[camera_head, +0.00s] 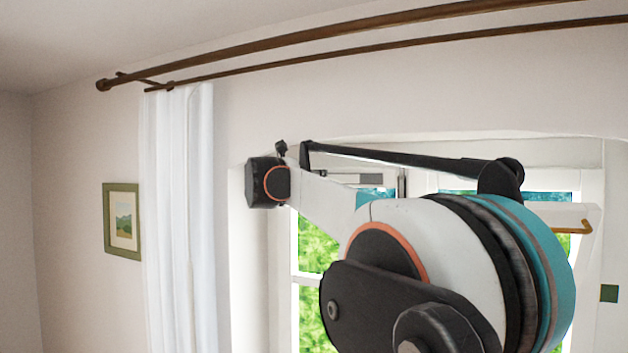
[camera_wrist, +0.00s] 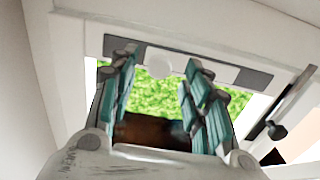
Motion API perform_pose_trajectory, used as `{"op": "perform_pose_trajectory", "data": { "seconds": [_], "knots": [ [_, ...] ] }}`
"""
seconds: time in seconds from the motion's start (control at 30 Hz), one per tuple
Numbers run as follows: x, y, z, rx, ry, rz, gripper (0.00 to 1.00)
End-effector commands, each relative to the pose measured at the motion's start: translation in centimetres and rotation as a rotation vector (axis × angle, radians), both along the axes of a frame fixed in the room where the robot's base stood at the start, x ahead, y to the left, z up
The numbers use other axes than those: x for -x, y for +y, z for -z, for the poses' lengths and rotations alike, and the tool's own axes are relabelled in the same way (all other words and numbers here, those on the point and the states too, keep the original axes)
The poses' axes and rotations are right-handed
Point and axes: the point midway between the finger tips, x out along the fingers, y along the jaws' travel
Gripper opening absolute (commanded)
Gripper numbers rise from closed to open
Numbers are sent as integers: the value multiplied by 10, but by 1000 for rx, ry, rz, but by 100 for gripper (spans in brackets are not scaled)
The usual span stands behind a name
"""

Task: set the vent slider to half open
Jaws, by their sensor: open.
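The vent strip (camera_wrist: 252,78) is a grey band on the white frame above the window in the wrist view. A pale round knob (camera_wrist: 165,66), apparently the slider's, shows on its middle part, with darker grey stretches on both sides. My gripper (camera_wrist: 159,60) has two teal-padded fingers spread apart, with the knob between their tips in the picture; I cannot tell whether they touch anything. In the head view a short grey piece of the strip (camera_head: 369,178) shows above my arm. My gripper is hidden there behind my own arm.
The window (camera_head: 314,248) shows greenery through its panes. A white curtain (camera_head: 180,220) hangs left of it under brown rods (camera_head: 330,36). A brass-coloured handle (camera_head: 575,229) is at the right. In the wrist view a dark knobbed part (camera_wrist: 276,131) lies right of my fingers.

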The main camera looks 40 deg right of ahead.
Motion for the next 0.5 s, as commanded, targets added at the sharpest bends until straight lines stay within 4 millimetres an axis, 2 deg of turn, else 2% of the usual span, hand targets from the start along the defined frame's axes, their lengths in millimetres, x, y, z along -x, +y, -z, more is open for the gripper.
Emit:
{"op": "perform_pose_trajectory", "data": {
  "seconds": [0.1, 0.3, 0.5],
  "knots": [
    [9, 25, 0, 0, 0, -4, 44],
    [24, 61, 0, 0, 0, -3, 44],
    [34, 85, 0, 0, 0, -1, 44]
  ]
}}
